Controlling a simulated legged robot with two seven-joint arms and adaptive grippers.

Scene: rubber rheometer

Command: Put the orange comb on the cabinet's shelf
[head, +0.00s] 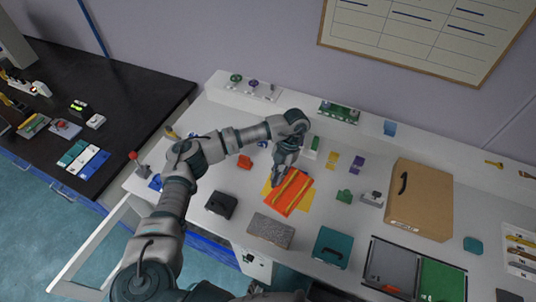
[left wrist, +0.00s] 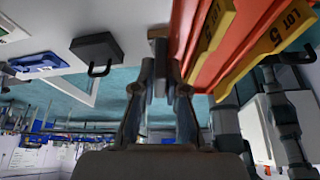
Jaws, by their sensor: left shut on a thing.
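The orange comb (head: 290,196) looks like a flat ridged orange piece with two yellow strips. It shows over a yellow sheet (head: 305,203) on the white bench. In the left wrist view the comb (left wrist: 217,55) is large and close, its yellow strips marked "LOT 5". My left gripper (head: 279,180) points down at the comb's upper left edge and is shut on it. Its fingers also show in the left wrist view (left wrist: 166,75). Whether the comb touches the bench is unclear. The cabinet's shelf cannot be made out. My right gripper is out of view.
A black box (head: 221,204) and a grey speckled block (head: 270,231) lie close to the comb. A teal case (head: 331,246) and a cardboard box (head: 418,199) stand to the right. A white frame (head: 92,249) projects at the bench's left front.

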